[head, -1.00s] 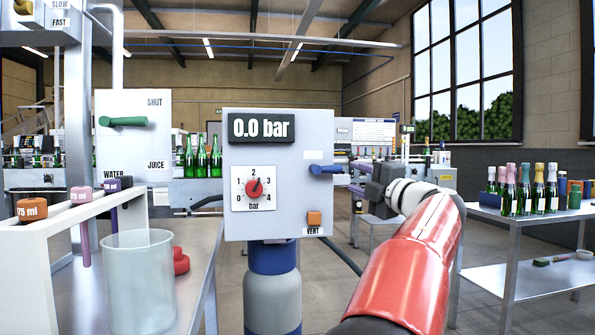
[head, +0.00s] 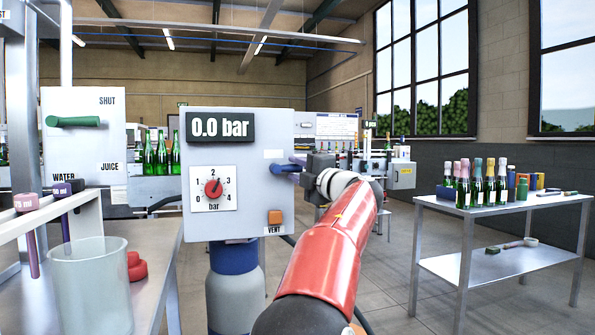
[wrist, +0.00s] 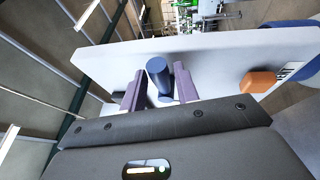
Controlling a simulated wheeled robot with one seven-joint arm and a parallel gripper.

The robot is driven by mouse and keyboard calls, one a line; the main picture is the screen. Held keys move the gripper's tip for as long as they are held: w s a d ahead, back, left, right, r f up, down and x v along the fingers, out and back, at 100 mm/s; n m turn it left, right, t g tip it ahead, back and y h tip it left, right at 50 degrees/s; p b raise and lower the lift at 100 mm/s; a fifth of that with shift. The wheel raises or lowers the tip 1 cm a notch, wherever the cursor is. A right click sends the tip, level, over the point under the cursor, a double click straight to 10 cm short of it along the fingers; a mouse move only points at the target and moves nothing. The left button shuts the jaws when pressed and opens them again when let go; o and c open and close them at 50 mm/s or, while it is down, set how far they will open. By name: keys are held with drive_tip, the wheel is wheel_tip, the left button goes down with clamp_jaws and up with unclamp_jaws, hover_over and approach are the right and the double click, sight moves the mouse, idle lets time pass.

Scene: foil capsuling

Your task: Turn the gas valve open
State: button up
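The gas valve is a blue lever handle (head: 283,168) on the right part of the grey panel box (head: 240,205). The lever lies roughly level in the head view, and the display (head: 220,128) reads 0.0 bar. My gripper (head: 301,166) is at the lever's right end, its fingertips partly hidden in the head view. In the wrist view, the blue lever (wrist: 158,72) shows between the two purple-grey fingers of my gripper (wrist: 158,88). The fingers stand apart on either side of it, with a small gap visible at the left finger.
An orange vent button (head: 274,217) sits below the lever. A gas cylinder (head: 235,290) stands under the box. At left are a clear beaker (head: 90,290) and a white rack (head: 88,215). A metal table (head: 480,205) with several bottles stands at right; floor between is clear.

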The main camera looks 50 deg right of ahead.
clamp_jaws()
